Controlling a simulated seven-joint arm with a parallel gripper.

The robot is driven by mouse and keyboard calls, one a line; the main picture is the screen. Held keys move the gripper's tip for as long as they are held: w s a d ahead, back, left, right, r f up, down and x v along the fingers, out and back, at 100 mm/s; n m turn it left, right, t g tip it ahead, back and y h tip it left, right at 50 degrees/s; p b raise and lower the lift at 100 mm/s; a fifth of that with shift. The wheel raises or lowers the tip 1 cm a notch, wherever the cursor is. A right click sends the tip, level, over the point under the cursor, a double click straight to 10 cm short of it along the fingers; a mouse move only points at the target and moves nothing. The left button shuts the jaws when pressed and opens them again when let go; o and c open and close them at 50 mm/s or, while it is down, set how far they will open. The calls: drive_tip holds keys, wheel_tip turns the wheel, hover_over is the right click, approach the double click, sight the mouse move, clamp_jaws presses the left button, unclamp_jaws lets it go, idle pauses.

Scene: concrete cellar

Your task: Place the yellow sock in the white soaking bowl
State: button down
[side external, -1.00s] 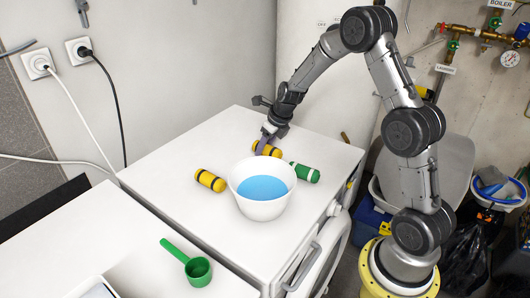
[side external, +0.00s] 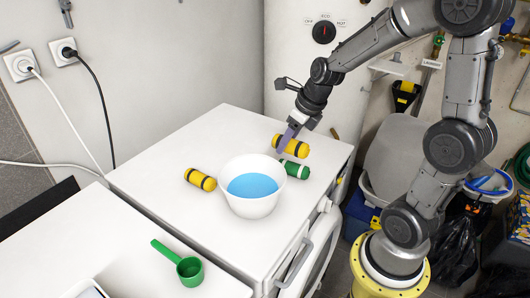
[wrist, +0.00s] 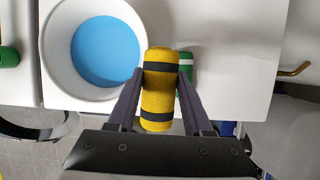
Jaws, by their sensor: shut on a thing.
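My gripper (side external: 287,141) is shut on a yellow sock (side external: 294,147), a rolled bundle with dark bands. In the wrist view the same yellow sock (wrist: 158,88) sits between the two fingers. It is raised above the white top, behind the bowl in the side view. The white soaking bowl (side external: 252,205) holds blue liquid and stands on the white top; in the wrist view the bowl (wrist: 54,72) is left of the held sock. A second yellow sock (side external: 200,179) with dark bands lies left of the bowl.
A green roll with a pale band (side external: 296,169) lies right of the bowl, partly hidden by it. A green scoop (side external: 183,264) lies on the nearer white surface. The white top (side external: 190,140) is clear behind and left of the bowl.

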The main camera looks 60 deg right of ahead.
drive_tip(key=s+a+r+n+y, duration=0.1)
drive_tip(key=s+a+r+n, duration=0.15)
drive_tip(key=s+a, duration=0.3)
drive_tip(key=s+a+r+n+y, duration=0.1)
drive_tip(key=s+a+r+n, duration=0.1)
drive_tip(key=s+a+r, duration=0.3)
drive_tip(key=shift+w+a+f, duration=0.45)
drive_tip(key=shift+w+f, duration=1.8)
drive_tip(key=shift+w, duration=0.3)
drive_tip(key=shift+w+a+f, duration=0.4)
drive_tip(key=shift+w+f, duration=1.85)
drive_tip(key=shift+w, duration=0.3)
drive_tip(key=shift+w+a+f, duration=0.45)
drive_tip(key=shift+w+f, duration=1.8)
drive_tip(key=shift+w, duration=0.3)
drive_tip(key=shift+f, duration=0.6)
drive_tip(key=c, duration=0.6)
unclamp_jaws()
